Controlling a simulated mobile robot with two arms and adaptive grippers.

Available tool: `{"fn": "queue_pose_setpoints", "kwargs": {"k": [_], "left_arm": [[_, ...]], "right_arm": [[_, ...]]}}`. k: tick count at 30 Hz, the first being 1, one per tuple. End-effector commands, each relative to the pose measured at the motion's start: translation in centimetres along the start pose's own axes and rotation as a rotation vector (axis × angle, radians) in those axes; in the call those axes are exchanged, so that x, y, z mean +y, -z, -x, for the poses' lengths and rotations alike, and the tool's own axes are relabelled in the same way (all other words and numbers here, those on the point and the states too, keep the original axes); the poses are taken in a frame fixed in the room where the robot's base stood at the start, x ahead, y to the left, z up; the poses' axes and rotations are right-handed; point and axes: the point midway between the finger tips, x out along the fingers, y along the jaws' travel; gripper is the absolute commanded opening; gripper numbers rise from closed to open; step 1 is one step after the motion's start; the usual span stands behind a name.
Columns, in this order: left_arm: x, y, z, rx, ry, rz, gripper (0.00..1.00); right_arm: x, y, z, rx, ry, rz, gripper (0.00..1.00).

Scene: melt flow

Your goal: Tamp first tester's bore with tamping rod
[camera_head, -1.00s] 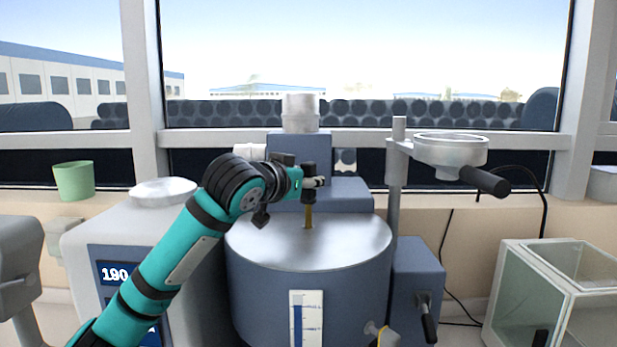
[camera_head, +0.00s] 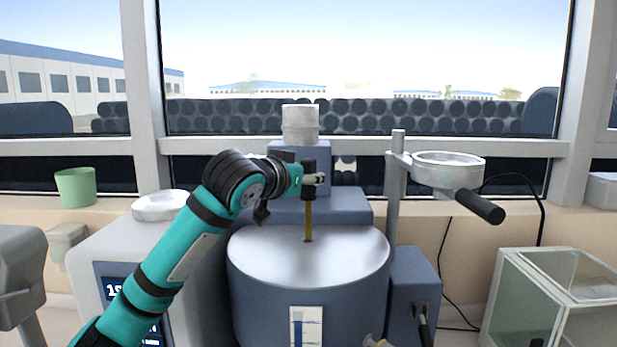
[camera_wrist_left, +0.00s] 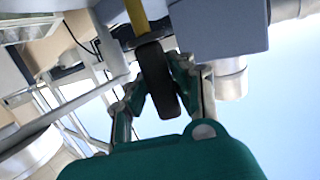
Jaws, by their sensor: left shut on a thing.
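My left gripper (camera_head: 314,180) is shut on the black handle of the tamping rod (camera_head: 308,218). It holds the rod upright over the first tester (camera_head: 277,259), a blue-grey cylinder with a flat metal top. The brass-coloured shaft reaches down to the small dark bore at the centre of the top, and its lower end appears to be at or in the bore. In the left wrist view the fingers (camera_wrist_left: 160,92) close around the black handle (camera_wrist_left: 157,80), with the yellow shaft (camera_wrist_left: 137,16) beyond. My right gripper is not in view.
A round metal dish on a post with a black handle (camera_head: 480,206) stands at the right of the tester. A glass-sided case (camera_head: 560,295) is at far right. A white dish (camera_head: 160,206) sits on the unit at left, and a green cup (camera_head: 75,188) stands on the sill.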

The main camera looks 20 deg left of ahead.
Motion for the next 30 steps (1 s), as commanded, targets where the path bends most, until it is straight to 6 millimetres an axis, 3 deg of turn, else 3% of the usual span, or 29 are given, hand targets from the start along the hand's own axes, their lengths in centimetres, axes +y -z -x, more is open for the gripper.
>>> {"fn": "queue_pose_setpoints", "kwargs": {"k": [15,25,30], "left_arm": [[0.1,-3.7,-0.8,0.002,-0.001,0.000,0.00],[0.1,-3.6,-0.7,0.002,0.000,0.000,0.00],[0.1,-2.5,-0.5,0.002,0.000,0.000,0.00]], "right_arm": [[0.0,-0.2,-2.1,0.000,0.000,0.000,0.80],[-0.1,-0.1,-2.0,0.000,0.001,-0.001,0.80],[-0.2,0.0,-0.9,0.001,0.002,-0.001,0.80]]}}
